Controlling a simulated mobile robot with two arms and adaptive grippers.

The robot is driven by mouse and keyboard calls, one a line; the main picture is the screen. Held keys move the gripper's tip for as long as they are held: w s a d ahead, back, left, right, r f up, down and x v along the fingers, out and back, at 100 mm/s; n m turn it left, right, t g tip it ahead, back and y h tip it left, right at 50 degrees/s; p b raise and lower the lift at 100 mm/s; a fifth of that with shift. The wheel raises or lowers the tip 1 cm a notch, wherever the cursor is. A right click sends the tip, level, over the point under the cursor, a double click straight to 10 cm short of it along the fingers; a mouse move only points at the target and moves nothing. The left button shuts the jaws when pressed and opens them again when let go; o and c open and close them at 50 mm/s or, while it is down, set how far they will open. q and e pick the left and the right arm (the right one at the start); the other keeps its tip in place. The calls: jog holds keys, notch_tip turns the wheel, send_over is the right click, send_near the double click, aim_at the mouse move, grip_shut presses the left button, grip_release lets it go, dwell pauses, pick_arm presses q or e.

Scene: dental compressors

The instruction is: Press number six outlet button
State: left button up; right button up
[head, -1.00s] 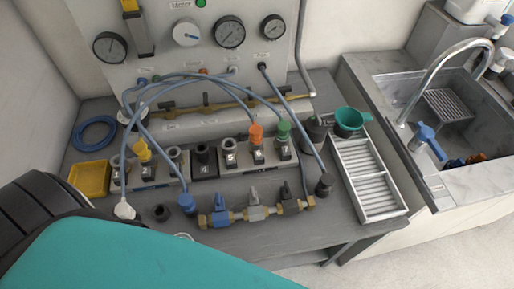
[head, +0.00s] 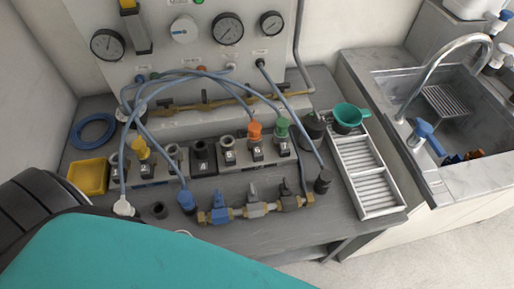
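A row of numbered outlets stands on the grey bench below the gauge panel. The number six outlet appears to be the one with an orange fitting (head: 254,130) on top. A small dark label block marked 6 (head: 257,154) sits on its front. The digit is small, and I cannot clearly make out a separate button there. To its left is the outlet marked 5 (head: 229,157), and to its right is an outlet with a green fitting (head: 281,128). Neither of my grippers shows in the head view.
Blue hoses (head: 165,83) arch over the outlets. A blue valve (head: 219,208) and grey valves line the bench front. A yellow tray (head: 88,177) is at left; a white slatted rack (head: 391,207) and green funnel (head: 350,114) are at right, beside a sink (head: 478,172). My teal part covers the lower left.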

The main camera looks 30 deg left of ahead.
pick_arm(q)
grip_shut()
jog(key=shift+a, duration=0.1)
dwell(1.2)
